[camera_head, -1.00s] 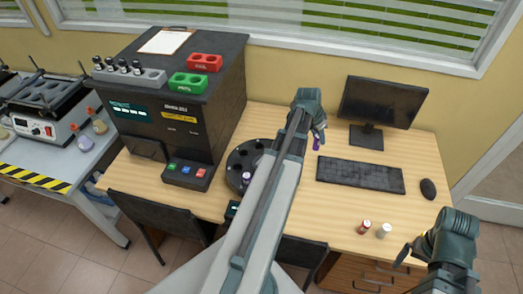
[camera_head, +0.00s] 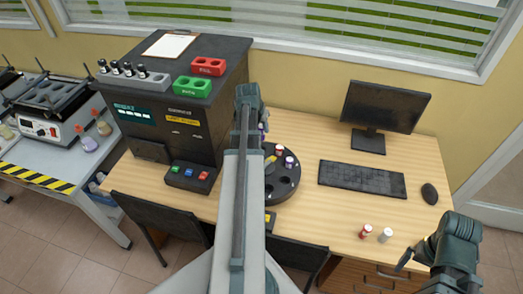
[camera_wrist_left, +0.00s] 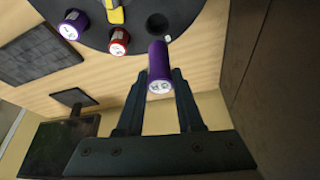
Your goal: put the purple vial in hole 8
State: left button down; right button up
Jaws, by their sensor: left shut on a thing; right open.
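A purple vial (camera_wrist_left: 158,62) with a white label on its end is held between the fingers of my left gripper (camera_wrist_left: 157,78), which is shut on it. In the head view, a little purple shows beside the left gripper (camera_head: 262,132), behind the carousel. The black round carousel (camera_head: 285,190) has several holes, and my left arm hides its left part. It holds a red-capped vial (camera_head: 279,150) and another purple vial (camera_head: 289,162). In the wrist view an empty hole (camera_wrist_left: 157,24) lies just beyond the held vial. Hole numbers are unreadable. My right gripper (camera_head: 405,258) is open and empty at lower right.
A dark analyser (camera_head: 170,120) stands left of the carousel, with green (camera_head: 193,87) and red (camera_head: 208,67) racks on top. A keyboard (camera_head: 362,178) and monitor (camera_head: 384,112) are at right. Red (camera_head: 365,231) and white (camera_head: 386,235) vials stand near the front edge.

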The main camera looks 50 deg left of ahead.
pick_arm(q)
jog(key=shift+f+b, duration=4.3)
jog(key=shift+f, duration=0.4)
jog(key=shift+f, duration=0.15)
jog(key=c, duration=0.5)
grip_release()
jog(key=shift+c, duration=0.2)
jog(key=p+v, duration=1.1)
jog(key=v, duration=0.1)
jog(key=shift+r, duration=0.25)
jog(key=shift+w, duration=0.1)
